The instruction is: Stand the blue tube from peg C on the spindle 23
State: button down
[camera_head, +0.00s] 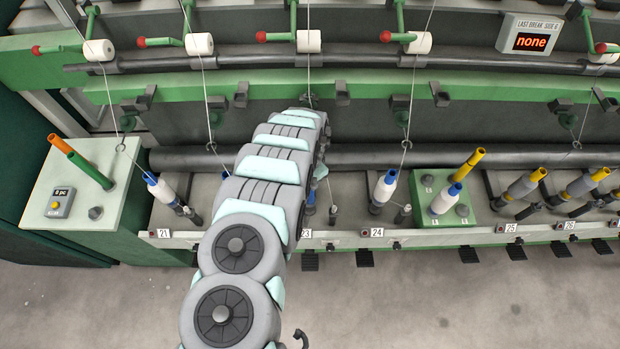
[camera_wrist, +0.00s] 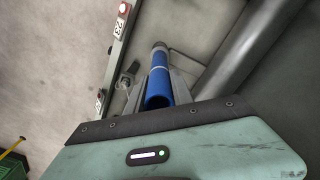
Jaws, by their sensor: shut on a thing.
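The blue tube (camera_wrist: 158,82) is between my gripper's fingers (camera_wrist: 157,92) in the wrist view, its open near end facing the camera. My gripper is shut on it. Its far end meets a grey round piece (camera_wrist: 159,46) near the number 23 plate (camera_wrist: 118,27); I cannot tell whether the tube is around spindle 23 or only above it. In the head view my arm hides most of this spot. A blue sliver (camera_head: 310,197) shows beside my arm, above the partly covered number 23 plate (camera_head: 306,233). My gripper is mostly hidden there.
A blue-topped bobbin (camera_head: 385,187) stands at 24, another (camera_head: 162,190) at 21. A dark roller (camera_head: 440,156) runs behind. Threads hang from above. The front floor is clear.

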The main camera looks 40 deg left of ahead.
jog(key=shift+f, duration=0.1)
jog(key=c, duration=1)
grip_release()
jog(key=shift+c, duration=0.2)
notch_tip(320, 180, up, 11)
jog(key=shift+f, duration=0.1)
